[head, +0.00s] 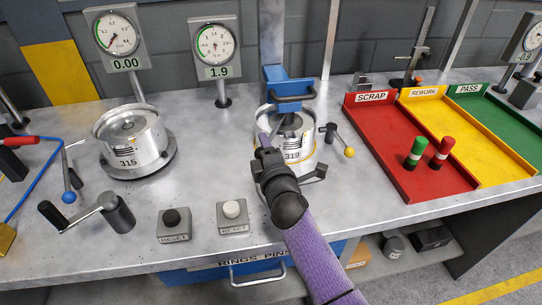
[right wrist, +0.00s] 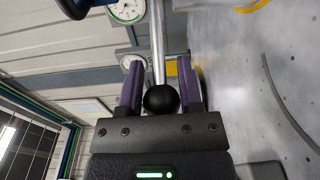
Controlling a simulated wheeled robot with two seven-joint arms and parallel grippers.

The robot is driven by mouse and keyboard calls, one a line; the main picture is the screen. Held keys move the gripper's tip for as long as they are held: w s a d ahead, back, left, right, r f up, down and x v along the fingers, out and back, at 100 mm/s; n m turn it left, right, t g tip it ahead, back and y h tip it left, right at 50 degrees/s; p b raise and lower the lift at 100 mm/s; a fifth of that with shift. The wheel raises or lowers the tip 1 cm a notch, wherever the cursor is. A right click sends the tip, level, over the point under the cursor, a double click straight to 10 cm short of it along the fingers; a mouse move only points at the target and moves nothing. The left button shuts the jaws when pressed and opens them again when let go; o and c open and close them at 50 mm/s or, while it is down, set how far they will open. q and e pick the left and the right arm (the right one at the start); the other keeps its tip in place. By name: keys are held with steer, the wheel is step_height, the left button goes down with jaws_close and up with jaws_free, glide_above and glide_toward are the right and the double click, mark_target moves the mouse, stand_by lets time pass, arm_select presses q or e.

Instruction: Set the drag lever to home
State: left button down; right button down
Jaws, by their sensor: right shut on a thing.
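My right gripper (head: 264,141) is at the left front side of the clutch drum marked 319 (head: 292,153). In the right wrist view its two purple fingers (right wrist: 160,64) stand on either side of a lever with a black ball knob (right wrist: 161,99) and a pale rod; they are shut on it. In the head view my gripper and arm hide this lever, so I cannot tell its angle or whether it is the drag lever. Another lever, with a yellow knob (head: 349,152), stands right of the drum. My left gripper is not in view.
A blue bracket (head: 289,88) stands over the drum. Drum 315 (head: 133,150), a crank (head: 88,212) and two reset buttons (head: 174,222) (head: 232,213) are to the left. The red scrap tray (head: 400,178) holds two pegs. Gauges (head: 214,45) stand behind.

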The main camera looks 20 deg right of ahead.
steer(key=shift+w+a+h, duration=0.15)
steer(key=shift+a+h, duration=0.05)
steer(key=shift+h, duration=0.1)
steer(key=c, duration=0.6)
jaws_free()
steer(key=shift+c, duration=0.2)
steer(key=s+p, duration=0.2)
steer(key=s, duration=0.8)
steer(key=shift+a, duration=0.2)
